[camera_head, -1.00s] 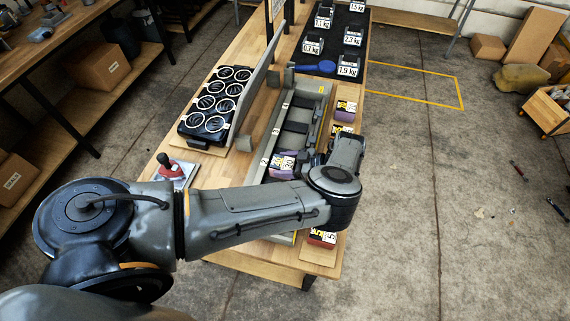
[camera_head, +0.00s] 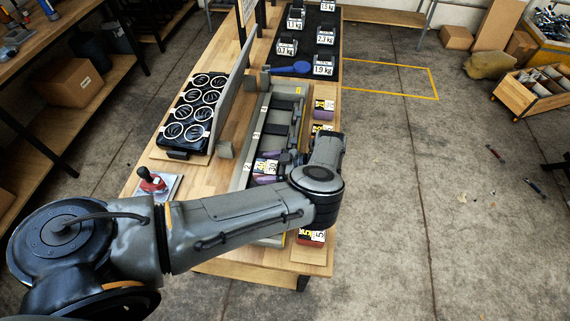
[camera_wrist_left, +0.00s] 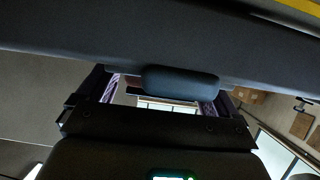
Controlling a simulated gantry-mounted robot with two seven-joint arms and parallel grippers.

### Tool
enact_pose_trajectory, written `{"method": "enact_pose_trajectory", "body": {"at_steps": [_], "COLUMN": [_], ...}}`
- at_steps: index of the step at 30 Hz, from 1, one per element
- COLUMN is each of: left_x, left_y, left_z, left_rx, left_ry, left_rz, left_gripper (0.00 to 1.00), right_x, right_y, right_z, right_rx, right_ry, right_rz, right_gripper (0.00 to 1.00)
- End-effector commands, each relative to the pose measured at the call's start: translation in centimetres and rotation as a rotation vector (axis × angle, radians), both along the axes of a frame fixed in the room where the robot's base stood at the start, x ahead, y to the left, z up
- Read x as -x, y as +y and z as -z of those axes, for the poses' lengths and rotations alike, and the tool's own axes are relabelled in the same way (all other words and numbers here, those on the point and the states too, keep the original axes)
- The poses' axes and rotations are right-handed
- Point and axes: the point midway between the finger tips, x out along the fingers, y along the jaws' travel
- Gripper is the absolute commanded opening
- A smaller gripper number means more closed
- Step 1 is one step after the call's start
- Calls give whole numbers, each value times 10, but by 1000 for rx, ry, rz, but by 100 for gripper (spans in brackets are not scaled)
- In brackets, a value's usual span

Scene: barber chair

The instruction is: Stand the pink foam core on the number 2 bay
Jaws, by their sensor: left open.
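The grey tray of numbered bays (camera_head: 240,178) lies along the table. Its number 2 label is on the left rim. A purple-pink block with a "30" label (camera_head: 266,167), apparently the foam core, stands in the tray beside that label. My left gripper (camera_head: 291,162) is low over the tray, at the block's right side; my own wrist partly hides its fingers. In the left wrist view, the gripper (camera_wrist_left: 160,108) has its fingers wide apart, with nothing clearly held between them. I cannot tell whether it touches the block. My right gripper is not in view.
Labelled blocks (camera_head: 323,112) stand along the table's right side. A black rack with white rings (camera_head: 190,112) and an upright grey panel (camera_head: 231,95) are on the left. A red-handled item (camera_head: 151,180) is at front left. Weights stand on a black mat at the back.

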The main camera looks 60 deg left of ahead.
Motion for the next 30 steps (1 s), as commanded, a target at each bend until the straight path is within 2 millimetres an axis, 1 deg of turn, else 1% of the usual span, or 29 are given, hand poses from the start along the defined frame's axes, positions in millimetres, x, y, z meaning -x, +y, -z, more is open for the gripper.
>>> {"method": "enact_pose_trajectory", "body": {"at_steps": [4,12,18,24,30], "left_x": [-15,-49,-69,-79,-81], "left_y": [-13,-45,-63,-73,-75], "left_z": [-4,-22,-35,-43,-45], "left_rx": [2,4,3,1,0], "left_ry": [-6,-5,-4,-1,0], "left_rz": [1,1,2,2,1], "left_gripper": [93,93,93,93,93], "right_x": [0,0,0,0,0], "right_y": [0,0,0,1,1], "right_z": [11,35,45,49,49], "right_rx": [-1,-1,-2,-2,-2], "right_ry": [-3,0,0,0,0], "right_rz": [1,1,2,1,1], "right_gripper": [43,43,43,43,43]}}
